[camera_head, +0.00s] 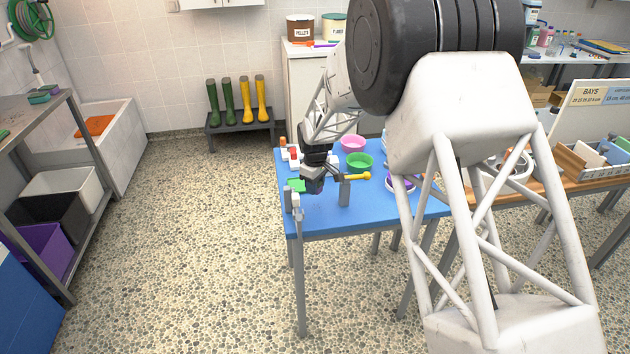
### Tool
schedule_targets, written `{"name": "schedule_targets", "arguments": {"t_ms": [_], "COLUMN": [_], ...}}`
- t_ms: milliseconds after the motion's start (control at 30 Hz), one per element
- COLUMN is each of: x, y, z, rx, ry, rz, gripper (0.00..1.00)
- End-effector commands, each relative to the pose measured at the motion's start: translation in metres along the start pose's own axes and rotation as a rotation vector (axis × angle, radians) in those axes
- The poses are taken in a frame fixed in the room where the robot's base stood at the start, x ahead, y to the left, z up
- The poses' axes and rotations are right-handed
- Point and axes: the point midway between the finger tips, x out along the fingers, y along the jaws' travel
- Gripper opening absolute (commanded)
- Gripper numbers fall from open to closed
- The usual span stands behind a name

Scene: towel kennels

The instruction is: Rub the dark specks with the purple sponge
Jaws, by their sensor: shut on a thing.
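My gripper (314,188) is low over the left front part of the blue table (375,212). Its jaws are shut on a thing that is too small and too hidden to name. I cannot make out the purple sponge for sure. Some purple (409,184) shows at a pale round item on the right of the table, partly behind my arm. I cannot make out any dark specks on the table top at this distance.
Grey uprights (344,192) stand near the gripper, with a yellow-ended rod (357,176) beside them. A green item (296,185) lies left of the gripper. Green (359,161) and pink (352,142) bowls stand behind. My arm hides the table's right side.

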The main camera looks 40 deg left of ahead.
Motion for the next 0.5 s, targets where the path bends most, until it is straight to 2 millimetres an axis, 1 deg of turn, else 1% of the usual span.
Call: {"name": "schedule_targets", "arguments": {"t_ms": [500], "x": [0.047], "y": [0.0], "z": [0.0], "rx": [0.0], "ry": [0.0], "rz": [0.0], "gripper": [0.16]}}
